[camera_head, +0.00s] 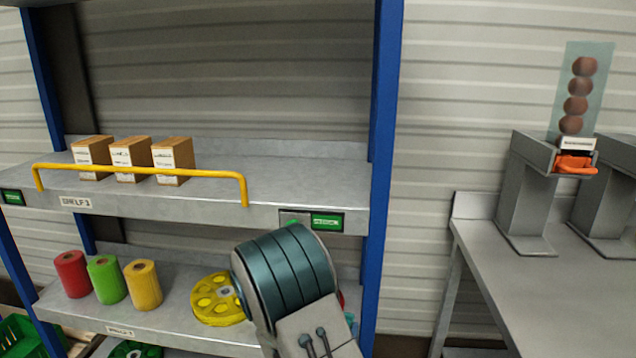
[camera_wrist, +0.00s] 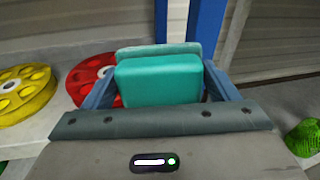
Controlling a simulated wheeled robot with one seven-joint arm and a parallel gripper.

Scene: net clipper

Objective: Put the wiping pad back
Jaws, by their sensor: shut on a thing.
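The wiping pad (camera_wrist: 158,82) is a teal block with a second teal layer behind it, seen in the wrist view. My gripper (camera_wrist: 162,88) is shut on it, with one blue finger at each side. In the head view my arm's dark round wrist covers most of the gripper, and only a small blue-teal bit shows at its right edge. The gripper is in front of the right end of the lower shelf (camera_head: 180,333), near the blue rack post (camera_head: 378,190). Whether the pad touches the shelf I cannot tell.
On the lower shelf stand red, green and yellow rolls (camera_head: 107,280) and a yellow wheel (camera_head: 215,302); a red wheel (camera_wrist: 84,82) is close to the pad. The upper shelf (camera_head: 300,178) holds three boxes (camera_head: 130,158) behind a yellow rail. A grey table (camera_head: 540,300) stands right.

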